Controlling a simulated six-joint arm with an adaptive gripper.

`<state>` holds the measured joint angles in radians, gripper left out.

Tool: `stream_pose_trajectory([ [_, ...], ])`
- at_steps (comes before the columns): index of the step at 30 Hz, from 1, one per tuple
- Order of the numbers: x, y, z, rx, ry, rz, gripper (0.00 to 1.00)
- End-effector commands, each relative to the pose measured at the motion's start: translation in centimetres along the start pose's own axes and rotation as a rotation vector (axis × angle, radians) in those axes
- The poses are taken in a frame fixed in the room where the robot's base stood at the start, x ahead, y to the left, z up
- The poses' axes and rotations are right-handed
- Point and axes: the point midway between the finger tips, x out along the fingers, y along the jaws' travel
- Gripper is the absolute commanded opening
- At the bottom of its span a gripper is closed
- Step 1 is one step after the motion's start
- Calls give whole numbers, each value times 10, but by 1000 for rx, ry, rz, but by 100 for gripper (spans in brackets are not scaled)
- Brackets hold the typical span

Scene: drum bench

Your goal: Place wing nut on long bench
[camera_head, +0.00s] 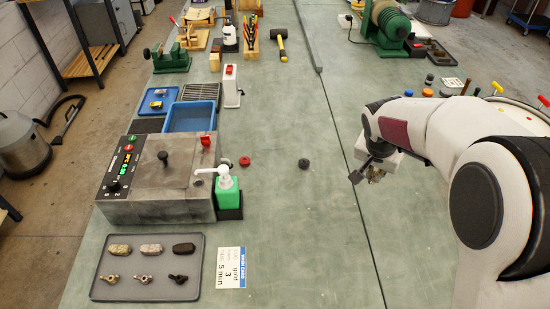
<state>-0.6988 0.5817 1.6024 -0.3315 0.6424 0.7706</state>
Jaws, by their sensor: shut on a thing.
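My gripper (368,176) is at right of centre, above the grey-green bench top (300,230). It is shut on a small brassy-brown thing (377,177). The fingers partly hide its shape, so I cannot clearly make out a wing nut. Three wing nuts lie in a row in a grey tray (222,270) at the lower left: a brassy one (109,279), a pale one (142,279) and a black one (178,278).
A grey machine (150,208) with a control panel and a green pump bottle (228,190) stand left. A red knob (244,161) and a dark round piece (304,163) lie mid-bench. A dark seam (359,201) runs lengthwise. The front middle is clear.

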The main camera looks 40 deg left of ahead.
Motion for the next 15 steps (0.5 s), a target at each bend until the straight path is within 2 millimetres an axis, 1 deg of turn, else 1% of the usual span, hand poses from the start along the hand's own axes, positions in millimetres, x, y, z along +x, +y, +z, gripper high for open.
stream_pose_trajectory([
  [1,-1,-20,2,-47,1,-21,0],
  [3,-3,-40,4,-106,1,-45,0],
  [6,-7,-64,5,-184,2,-78,0],
  [9,-10,-83,6,-253,1,-106,0],
  [12,-15,-96,3,-314,1,-131,0],
  [15,-18,-104,-2,-367,2,-154,0],
])
